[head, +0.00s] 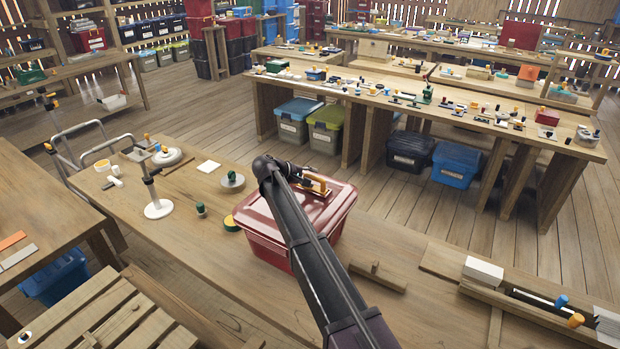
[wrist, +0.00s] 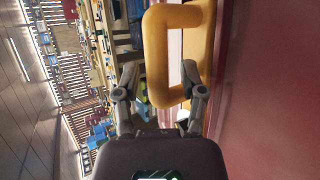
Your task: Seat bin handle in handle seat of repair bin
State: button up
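The repair bin (head: 268,222) is a red lidded bin standing on the near workbench. The bin handle (head: 319,188) is a yellow-orange loop at the top of its lid. In the wrist view the handle (wrist: 156,55) is large, beside the red lid surface (wrist: 270,90). My gripper (wrist: 162,78) is open, with one finger on each side of the handle's outer bar and a visible gap to the left finger. In the head view my gripper (head: 297,177) is over the lid, partly hidden by my arm. The handle seat cannot be made out clearly.
A crowded bench (head: 430,100) stands beyond.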

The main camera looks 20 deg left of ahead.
jog(key=shift+r, duration=0.1)
dwell(0.3)
jog(key=shift+r, duration=0.15)
jog(key=shift+s+a+r+p, duration=0.3)
jog(key=shift+s+r+p, duration=0.1)
jog(key=shift+p, duration=0.25)
jog(key=p+v, duration=0.5)
jog(key=v, duration=0.6)
jog(key=shift+f, duration=0.2)
jog(key=shift+d, duration=0.15)
